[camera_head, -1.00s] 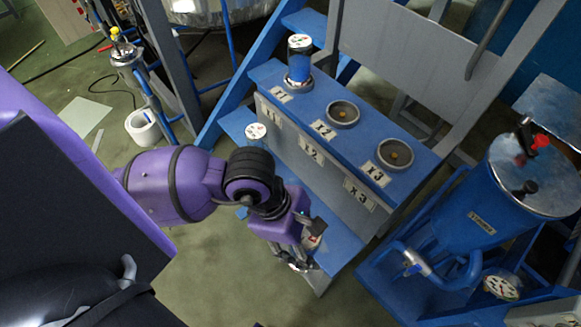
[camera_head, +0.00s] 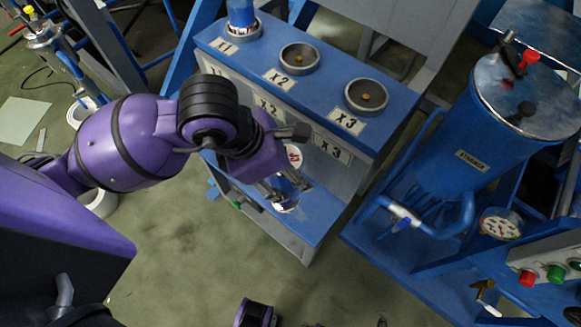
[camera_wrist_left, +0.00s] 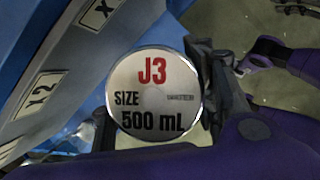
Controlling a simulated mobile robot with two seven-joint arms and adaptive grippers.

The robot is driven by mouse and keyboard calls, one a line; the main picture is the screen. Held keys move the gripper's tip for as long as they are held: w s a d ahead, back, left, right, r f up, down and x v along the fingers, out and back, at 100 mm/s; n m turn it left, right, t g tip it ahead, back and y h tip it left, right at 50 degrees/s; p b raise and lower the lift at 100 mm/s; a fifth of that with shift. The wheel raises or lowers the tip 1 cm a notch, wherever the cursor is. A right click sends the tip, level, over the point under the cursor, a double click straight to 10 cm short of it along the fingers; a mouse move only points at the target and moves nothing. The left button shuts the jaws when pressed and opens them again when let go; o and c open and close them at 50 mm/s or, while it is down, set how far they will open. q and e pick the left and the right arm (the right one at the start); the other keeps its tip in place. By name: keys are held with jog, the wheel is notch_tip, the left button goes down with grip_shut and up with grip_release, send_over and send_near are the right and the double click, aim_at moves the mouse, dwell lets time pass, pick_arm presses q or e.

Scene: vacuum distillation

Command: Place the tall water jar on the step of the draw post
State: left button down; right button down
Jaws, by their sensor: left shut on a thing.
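My left gripper (camera_head: 272,188) is shut on a jar, whose round metal lid (camera_wrist_left: 154,95) reads "J3 SIZE 500 mL" in the left wrist view. In the head view the jar's pale lid (camera_head: 293,156) shows beside the gripper, its body partly hidden by the fingers. The draw post (camera_head: 330,65) is a blue stand with round seats marked X1, X2 and X3. The jar is at its low front step (camera_head: 314,222), in front of the X2 and X3 plates. I cannot tell whether its base touches the step. My right gripper is not seen.
Another blue jar (camera_head: 242,18) stands in the X1 seat. The X2 seat (camera_head: 299,58) and X3 seat (camera_head: 367,96) are empty. A blue tank (camera_head: 465,150) with a metal lid stands at the right, with a gauge (camera_head: 500,224) near it. Bare floor lies in front of the step.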

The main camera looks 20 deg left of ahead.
pick_arm(q)
jog(key=w+a+f+b, duration=0.1)
jog(key=w+f+b, duration=0.3)
jog(key=f, duration=0.5)
jog(key=shift+w+a+b, duration=0.2)
jog(key=shift+w+b, duration=0.15)
jog(key=shift+w, duration=0.4)
jog(key=c, duration=0.8)
grip_release()
jog(key=shift+f, duration=0.15)
jog(key=shift+o, duration=0.2)
jog(key=p+v, duration=0.2)
jog(key=v, duration=1)
